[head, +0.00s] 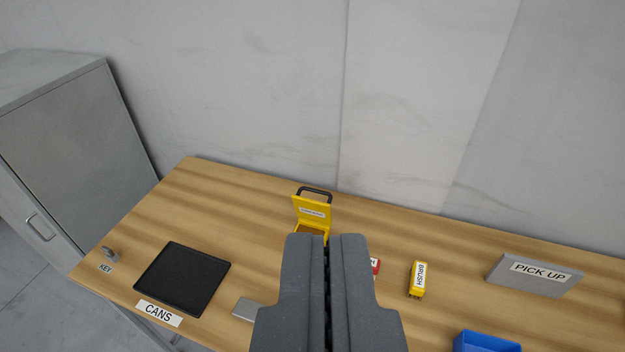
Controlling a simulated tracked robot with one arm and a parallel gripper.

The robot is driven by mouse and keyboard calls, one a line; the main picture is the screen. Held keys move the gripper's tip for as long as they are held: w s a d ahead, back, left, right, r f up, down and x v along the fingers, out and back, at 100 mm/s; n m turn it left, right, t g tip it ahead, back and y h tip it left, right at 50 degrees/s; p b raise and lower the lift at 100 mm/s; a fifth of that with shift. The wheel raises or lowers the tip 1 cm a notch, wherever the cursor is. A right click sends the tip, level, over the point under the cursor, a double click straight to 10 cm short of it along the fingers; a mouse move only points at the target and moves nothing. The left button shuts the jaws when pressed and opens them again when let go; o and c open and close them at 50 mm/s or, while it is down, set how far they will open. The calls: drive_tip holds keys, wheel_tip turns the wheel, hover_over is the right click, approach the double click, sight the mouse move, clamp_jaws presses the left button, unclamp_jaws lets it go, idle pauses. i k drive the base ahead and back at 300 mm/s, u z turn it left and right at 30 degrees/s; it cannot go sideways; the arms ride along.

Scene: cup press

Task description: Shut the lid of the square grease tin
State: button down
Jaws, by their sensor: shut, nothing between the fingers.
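The square grease tin (311,230) is yellow and stands on the wooden table near its back edge. Its lid (312,209) is open, standing up at the back, with a white label and a dark handle (316,190) on top. My gripper (327,240) is shut and empty, in the middle of the view. In the picture its tips overlap the front of the tin and hide its lower part. I cannot tell whether they touch it.
A black tray (182,279) marked CANS and a key (110,253) are on the left of the table (230,190). A red item (375,267), partly hidden, a yellow brush box (417,279), a PICK UP sign (535,275) and a blue bin (486,341) are on the right. A wall stands behind.

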sight(305, 207)
drive_tip(key=u, duration=0.05)
drive_tip(key=i, duration=1)
drive_tip(key=z, duration=0.05)
